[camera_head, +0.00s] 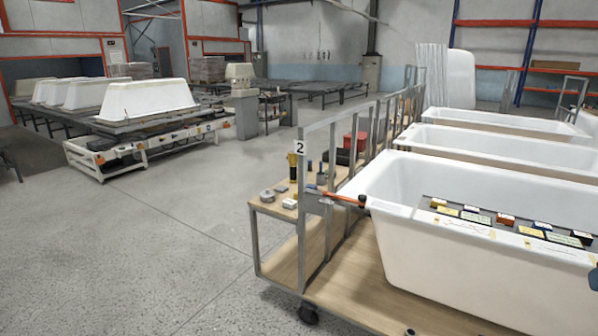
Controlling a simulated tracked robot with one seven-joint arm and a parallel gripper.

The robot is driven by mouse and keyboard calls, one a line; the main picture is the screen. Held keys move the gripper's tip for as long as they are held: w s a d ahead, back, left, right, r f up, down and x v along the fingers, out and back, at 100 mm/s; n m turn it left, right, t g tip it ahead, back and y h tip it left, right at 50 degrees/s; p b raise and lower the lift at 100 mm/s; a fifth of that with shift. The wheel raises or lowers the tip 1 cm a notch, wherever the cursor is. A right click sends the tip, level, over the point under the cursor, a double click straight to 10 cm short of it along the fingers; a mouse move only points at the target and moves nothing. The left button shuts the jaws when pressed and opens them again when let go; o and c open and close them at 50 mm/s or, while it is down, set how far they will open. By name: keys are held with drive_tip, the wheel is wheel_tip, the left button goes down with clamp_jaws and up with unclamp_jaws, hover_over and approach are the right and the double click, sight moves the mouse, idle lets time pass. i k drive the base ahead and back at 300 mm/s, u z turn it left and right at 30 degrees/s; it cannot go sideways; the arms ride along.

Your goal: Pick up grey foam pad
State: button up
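I cannot pick out a grey foam pad for certain. A small round grey item (267,195) lies at the front of the wooden side shelf (262,208) of the trolley marked 2. A small pale block (289,203) lies beside it to the right. A dark grey strip (428,202) lies across the nearest white bathtub (430,255), with several small coloured boxes on and around it.
The trolley's metal frame (303,205) stands upright between shelf and tub. Yellow-black (293,166) and dark bottles stand on the shelf, with red and black cases behind. More tubs stand behind at right. Open concrete floor (150,230) lies to the left.

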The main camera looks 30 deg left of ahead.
sight(282, 189)
drive_tip(key=u, duration=0.4)
drive_tip(key=k, duration=0.95)
drive_tip(key=u, duration=0.9)
drive_tip(key=i, duration=2.85)
drive_tip(key=z, duration=0.55)
